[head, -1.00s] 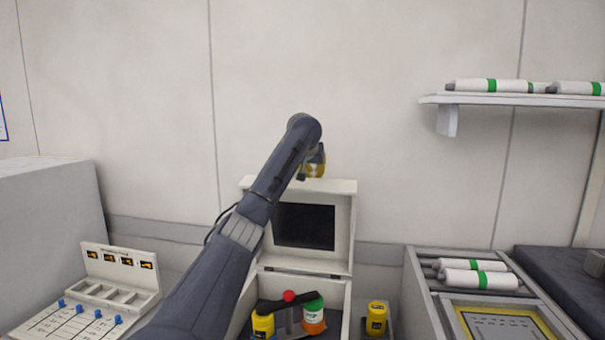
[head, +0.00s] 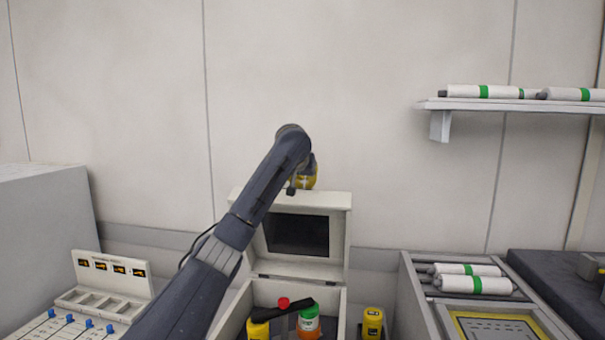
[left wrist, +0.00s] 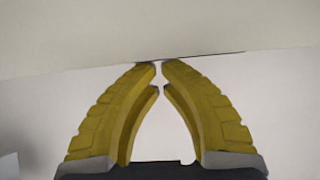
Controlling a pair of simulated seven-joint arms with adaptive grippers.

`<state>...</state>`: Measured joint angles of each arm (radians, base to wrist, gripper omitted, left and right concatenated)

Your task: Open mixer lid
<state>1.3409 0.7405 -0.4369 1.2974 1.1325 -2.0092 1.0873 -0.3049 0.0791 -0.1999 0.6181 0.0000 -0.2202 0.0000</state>
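The mixer is a cream-white box (head: 343,310) with its lid (head: 340,224) raised on the hinge at the back. The dark panel inside the lid faces me. My left gripper (head: 303,182), with yellow fingers, is at the lid's top edge, pointing away from me. In the left wrist view its two fingertips (left wrist: 159,66) nearly meet, with only a thin gap and nothing between them. A pale surface lies just beyond the tips; whether they touch it I cannot tell. My right gripper is out of view.
Inside the mixer are a red-knobbed dark bar (head: 300,307), a yellow container (head: 258,328) and a green-topped orange one (head: 307,322). Another yellow container (head: 372,322) stands to the right. A control panel (head: 110,270) is at left; a shelf (head: 520,106) holds white cylinders.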

